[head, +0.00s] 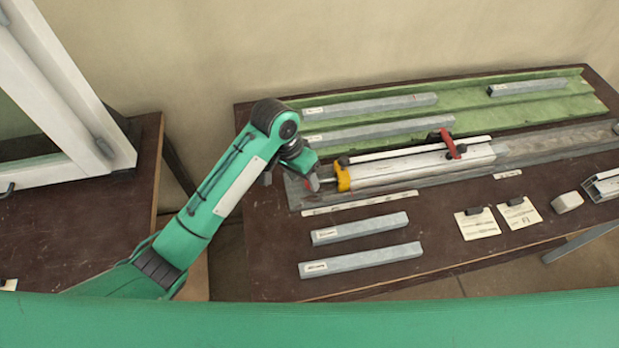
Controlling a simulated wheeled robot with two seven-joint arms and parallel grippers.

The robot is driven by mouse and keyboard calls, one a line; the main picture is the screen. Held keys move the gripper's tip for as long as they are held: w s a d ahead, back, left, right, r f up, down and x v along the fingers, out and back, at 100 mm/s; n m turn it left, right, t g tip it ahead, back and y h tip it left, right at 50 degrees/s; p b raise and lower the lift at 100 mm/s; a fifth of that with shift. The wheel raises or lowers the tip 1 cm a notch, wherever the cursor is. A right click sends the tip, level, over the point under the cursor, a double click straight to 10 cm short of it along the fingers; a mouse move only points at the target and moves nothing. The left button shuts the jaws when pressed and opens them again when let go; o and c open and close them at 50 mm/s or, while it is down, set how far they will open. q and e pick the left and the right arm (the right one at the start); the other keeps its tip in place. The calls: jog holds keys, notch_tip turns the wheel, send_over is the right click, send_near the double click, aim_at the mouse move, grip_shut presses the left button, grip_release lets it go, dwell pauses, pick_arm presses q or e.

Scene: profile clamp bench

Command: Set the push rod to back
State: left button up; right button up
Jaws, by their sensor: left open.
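A clamp fixture (408,168) with a pale metal body lies along the grey base rail on the bench. A yellow block (343,178) sits at its left end, with a dark knob on top. A short thin rod (328,181), which looks like the push rod, sticks out left from the yellow block. A red-handled clamp lever (447,143) stands on the body. My left gripper (312,183) is open, pointing down at the left end of this rod; whether it touches the rod cannot be told. My right gripper is not in view.
Grey bars lie on a green tray (466,108) behind the fixture, and two more (361,259) lie in front. Two paper cards (518,215) and a pale block (567,202) lie at front right. A white window frame (60,110) stands on the left table.

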pick_arm(q)
jog(key=w+r+y, duration=0.2)
jog(key=w+r, duration=0.3)
jog(key=w, duration=0.1)
jog(key=shift+m+g, duration=0.3)
jog(key=shift+g, duration=0.1)
jog(key=f+p, duration=0.1)
jog(key=f, duration=0.3)
jog(key=s+d+f+p, duration=0.1)
jog(key=f, duration=0.3)
jog(key=f+p, duration=0.1)
jog(key=f, duration=0.4)
jog(key=shift+s+d+f, duration=0.1)
jog(key=shift+s+d, duration=0.1)
jog(key=shift+d, duration=0.2)
grip_shut()
